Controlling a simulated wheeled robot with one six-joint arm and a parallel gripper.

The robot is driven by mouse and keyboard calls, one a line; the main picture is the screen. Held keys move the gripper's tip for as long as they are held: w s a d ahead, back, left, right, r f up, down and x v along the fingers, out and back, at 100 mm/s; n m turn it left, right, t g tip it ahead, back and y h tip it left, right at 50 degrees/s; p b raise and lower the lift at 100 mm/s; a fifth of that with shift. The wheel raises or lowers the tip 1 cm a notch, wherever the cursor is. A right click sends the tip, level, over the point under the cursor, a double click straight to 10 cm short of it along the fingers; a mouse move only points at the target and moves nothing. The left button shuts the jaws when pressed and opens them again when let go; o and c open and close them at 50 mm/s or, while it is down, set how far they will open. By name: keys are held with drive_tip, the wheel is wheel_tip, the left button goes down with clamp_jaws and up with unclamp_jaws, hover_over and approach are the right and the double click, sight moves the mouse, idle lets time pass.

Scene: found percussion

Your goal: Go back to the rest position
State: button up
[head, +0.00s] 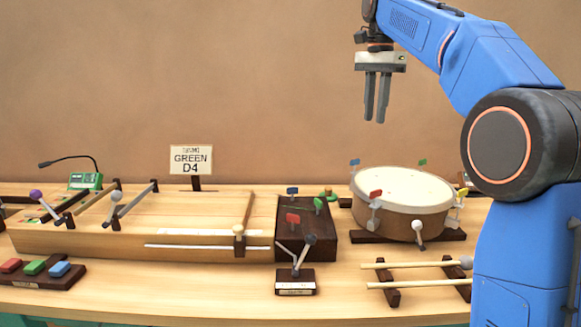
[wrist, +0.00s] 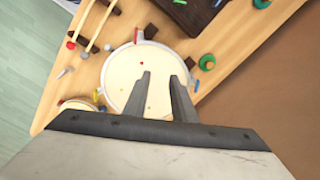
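My gripper (head: 377,97) hangs in the air above the drum (head: 405,217), pointing down, well clear of the bench. Its two fingers are parallel with a gap between them, and nothing is held. In the wrist view my gripper (wrist: 161,95) shows the same gap between its fingers, with the pale drum head (wrist: 120,72) far below. My blue arm comes in from the right side of the head view.
A long wooden box (head: 170,225) with mallets fills the left of the bench. A dark block (head: 305,222) with coloured tabs stands mid-bench. A sign (head: 191,160) reads "GREEN D4". Two sticks (head: 415,284) lie on a rack in front. The air around the gripper is free.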

drive_tip(key=s+d+f+n+t, duration=0.1)
drive_tip(key=s+d+f+n, duration=0.15)
drive_tip(key=s+f, duration=0.5)
drive_tip(key=s+d+f+n+t, duration=0.15)
drive_tip(key=s+f+n, duration=0.25)
drive_tip(key=s, duration=0.7)
drive_tip(key=s+d+f+n+t, duration=0.1)
drive_tip(key=s+f+n, duration=0.1)
drive_tip(key=s+f, duration=0.7)
drive_tip(key=s+d+f+n+t, duration=0.1)
drive_tip(key=s+f+n, duration=0.2)
drive_tip(key=s+f, duration=0.7)
wheel_tip(320, 180, down, 5)
drive_tip(key=shift+s+d+f, duration=0.15)
drive_tip(key=shift+d+f, duration=0.05)
drive_tip(key=shift+d, duration=0.2)
